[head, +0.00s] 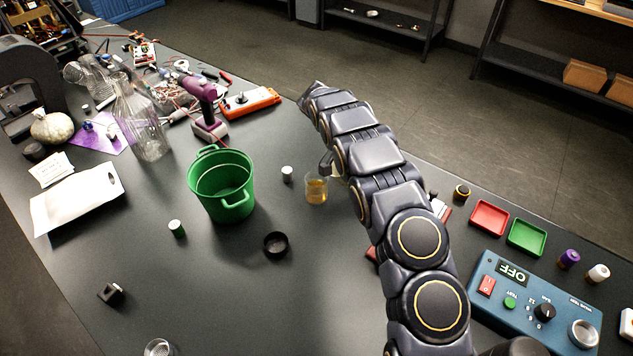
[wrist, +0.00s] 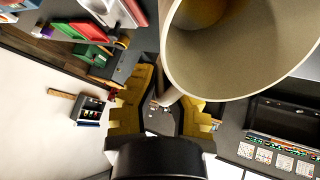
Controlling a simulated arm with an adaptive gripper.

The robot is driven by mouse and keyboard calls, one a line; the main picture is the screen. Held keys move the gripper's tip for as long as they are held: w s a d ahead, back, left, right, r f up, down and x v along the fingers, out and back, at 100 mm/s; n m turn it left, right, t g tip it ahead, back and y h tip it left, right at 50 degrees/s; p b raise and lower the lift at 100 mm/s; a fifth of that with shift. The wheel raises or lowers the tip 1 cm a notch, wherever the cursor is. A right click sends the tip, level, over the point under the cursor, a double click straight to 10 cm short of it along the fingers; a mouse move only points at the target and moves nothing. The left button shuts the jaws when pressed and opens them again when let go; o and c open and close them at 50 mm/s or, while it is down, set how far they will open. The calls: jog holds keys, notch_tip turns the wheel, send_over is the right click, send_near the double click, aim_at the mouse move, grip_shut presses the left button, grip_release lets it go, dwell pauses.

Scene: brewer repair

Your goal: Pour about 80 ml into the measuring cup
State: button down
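A clear glass cup (head: 316,192) with amber liquid in its lower part is near the middle of the table in the head view. In the wrist view a large round cup (wrist: 240,75) fills the upper right, with amber liquid at its bottom. My gripper (wrist: 160,92) has its yellow fingers close together around a thin pale strip at the cup's side, which looks like its handle. In the head view my arm hides most of my gripper. Another clear glass vessel (head: 160,348) is cut off at the bottom edge; its markings and contents cannot be read.
A green bucket (head: 221,184) stands left of the cup. A small white-topped jar (head: 287,173) and a black ring-shaped cup (head: 276,244) are close by. A blue test box (head: 535,305), a red tray (head: 489,217) and a green tray (head: 526,237) lie right. The front-left table is mostly clear.

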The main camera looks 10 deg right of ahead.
jog(key=d+f+y, duration=0.1)
jog(key=d+y, duration=0.1)
jog(key=d+f+y+b, duration=0.1)
jog(key=y, duration=0.1)
jog(key=d+f+y, duration=0.1)
jog(key=d, duration=0.1)
jog(key=shift+s+d+f+y, duration=0.2)
jog(key=shift+d+f+y, duration=0.1)
jog(key=shift+y, duration=0.1)
jog(key=shift+d+f+y+b, duration=0.5)
jog(key=shift+f+y, duration=0.2)
jog(key=shift+y, duration=0.2)
